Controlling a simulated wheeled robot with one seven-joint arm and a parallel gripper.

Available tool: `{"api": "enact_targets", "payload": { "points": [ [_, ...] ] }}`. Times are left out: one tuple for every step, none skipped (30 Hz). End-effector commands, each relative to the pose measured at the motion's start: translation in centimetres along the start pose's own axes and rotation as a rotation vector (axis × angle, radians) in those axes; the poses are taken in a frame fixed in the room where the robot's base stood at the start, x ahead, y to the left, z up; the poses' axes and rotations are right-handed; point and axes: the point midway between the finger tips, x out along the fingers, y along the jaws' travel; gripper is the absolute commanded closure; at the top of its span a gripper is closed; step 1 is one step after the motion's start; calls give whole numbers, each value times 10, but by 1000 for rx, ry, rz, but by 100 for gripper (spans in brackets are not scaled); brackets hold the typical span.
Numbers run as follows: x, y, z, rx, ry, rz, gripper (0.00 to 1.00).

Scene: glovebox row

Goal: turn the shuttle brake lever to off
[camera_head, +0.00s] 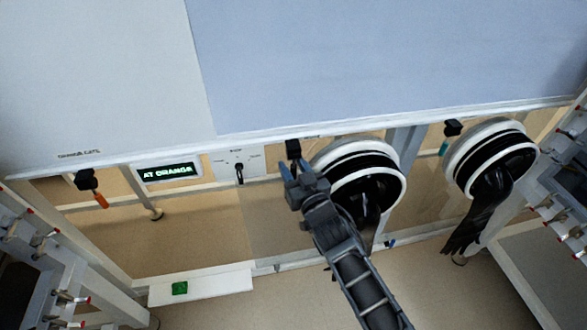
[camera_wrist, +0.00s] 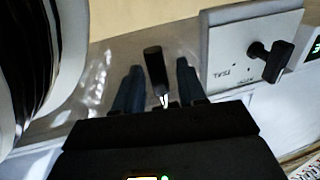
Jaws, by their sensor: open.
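My gripper (camera_head: 297,172) is open below the long white front edge, just left of the nearer round glove port. In the wrist view its two dark fingers (camera_wrist: 158,90) stand either side of a lever with a black handle (camera_wrist: 154,64) and a thin metal shaft. A visible gap remains on both sides, and nothing is gripped. This seems to be the black lever (camera_head: 293,149) at the gripper's tip in the head view. Its label is too small to read, so I cannot confirm that it is the shuttle brake lever or tell its setting.
A white switch plate with a black knob (camera_wrist: 272,61) is to the right; the plate's switch (camera_head: 240,172) also shows in the head view. A lit display (camera_head: 169,171) and orange-handled lever (camera_head: 88,184) are further left. The ringed glove port (camera_head: 345,160) is close right.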

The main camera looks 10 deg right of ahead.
Motion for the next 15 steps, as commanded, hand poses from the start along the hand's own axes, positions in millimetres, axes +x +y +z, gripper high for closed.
{"api": "enact_targets", "payload": {
  "points": [
    [1, 0, 0, 0, 0, 0, 60],
    [1, 0, 0, 0, 0, 0, 60],
    [1, 0, 0, 0, 0, 0, 60],
    [1, 0, 0, 0, 0, 0, 60],
    [1, 0, 0, 0, 0, 0, 60],
    [1, 0, 0, 0, 0, 0, 60],
    [1, 0, 0, 0, 0, 0, 60],
    [1, 0, 0, 0, 0, 0, 63],
    [0, 0, 0, 0, 0, 0, 67],
    [0, 0, 0, 0, 0, 0, 70],
    [0, 0, 0, 0, 0, 0, 73],
    [0, 0, 0, 0, 0, 0, 77],
    [0, 0, 0, 0, 0, 0, 80],
    [0, 0, 0, 0, 0, 0, 82],
    [0, 0, 0, 0, 0, 0, 86]
  ]
}}
